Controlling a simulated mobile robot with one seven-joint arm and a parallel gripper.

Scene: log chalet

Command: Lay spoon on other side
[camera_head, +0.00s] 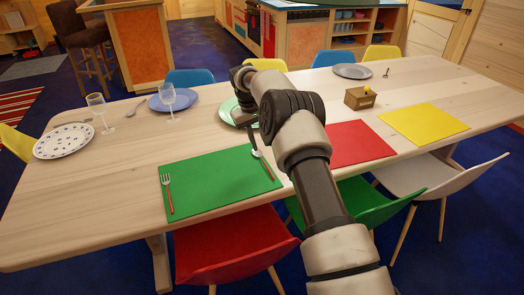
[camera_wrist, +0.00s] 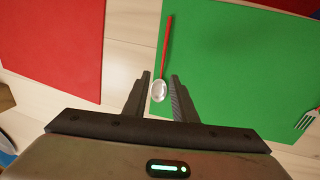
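The spoon has a silver bowl and a red handle. In the wrist view the spoon (camera_wrist: 166,45) lies along the left edge of the green placemat (camera_wrist: 235,60). In the head view the spoon (camera_head: 257,153) shows at the right edge of the green placemat (camera_head: 210,190), partly hidden by my arm. A fork (camera_head: 168,193) with a red handle lies on the mat's left side; its tines (camera_wrist: 305,119) show in the wrist view. My gripper (camera_wrist: 160,76) is open and empty. Its fingers appear on either side of the bowl; their height above it is unclear.
A red placemat (camera_head: 358,144) and a yellow placemat (camera_head: 424,123) lie to the right. A wooden box (camera_head: 360,98) stands behind them. Plates, including a spotted one (camera_head: 63,141), and wine glasses (camera_head: 168,98) stand at the far left. The table's left front is clear.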

